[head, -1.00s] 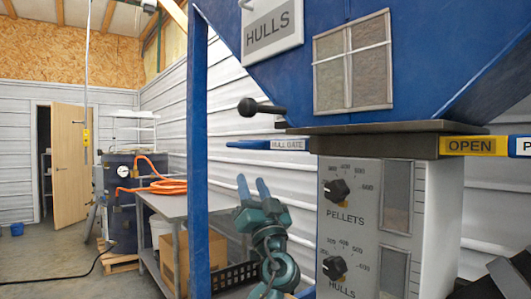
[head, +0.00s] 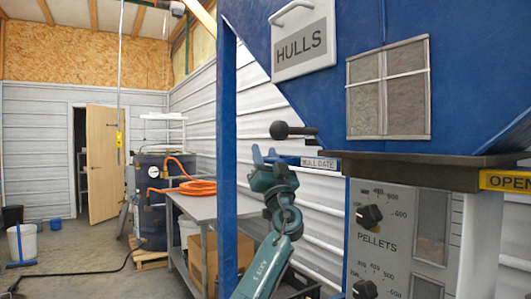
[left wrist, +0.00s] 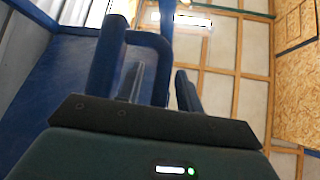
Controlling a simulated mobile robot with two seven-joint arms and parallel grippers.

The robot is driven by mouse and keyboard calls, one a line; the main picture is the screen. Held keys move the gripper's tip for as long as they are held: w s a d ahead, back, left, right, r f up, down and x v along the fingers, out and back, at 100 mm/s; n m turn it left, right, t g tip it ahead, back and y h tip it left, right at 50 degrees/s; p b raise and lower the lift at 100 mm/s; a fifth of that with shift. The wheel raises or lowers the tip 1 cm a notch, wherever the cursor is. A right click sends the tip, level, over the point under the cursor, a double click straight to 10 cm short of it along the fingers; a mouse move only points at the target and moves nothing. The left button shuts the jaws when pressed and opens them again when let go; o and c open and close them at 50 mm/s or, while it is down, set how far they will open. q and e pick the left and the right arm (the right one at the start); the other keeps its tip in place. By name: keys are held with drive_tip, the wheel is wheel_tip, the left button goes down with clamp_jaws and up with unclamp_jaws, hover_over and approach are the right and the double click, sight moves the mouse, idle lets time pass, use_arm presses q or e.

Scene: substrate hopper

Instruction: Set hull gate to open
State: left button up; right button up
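The hull gate is a flat blue bar with a white HULL GATE label (head: 319,163). It sticks out to the left from under the dark plate (head: 430,170) below the blue hopper. My left gripper (head: 264,153) is at the bar's left end with its fingers pointing up and apart. It overlaps the bar end, and I cannot tell if it touches. In the left wrist view its two dark fingers stand apart, with a blue-grey piece between them that I cannot identify. A yellow OPEN label (head: 507,181) is at the right of the plate. My right gripper is not in view.
A black ball-knob lever (head: 281,130) juts out just above the bar. A blue post (head: 229,150) stands close to the left of my left gripper. The PELLETS dial panel (head: 395,240) is below right. A metal table (head: 205,208) stands behind.

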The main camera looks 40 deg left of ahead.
use_arm(q)
drive_tip(key=shift+c, duration=0.2)
clamp_jaws()
idle(0.5)
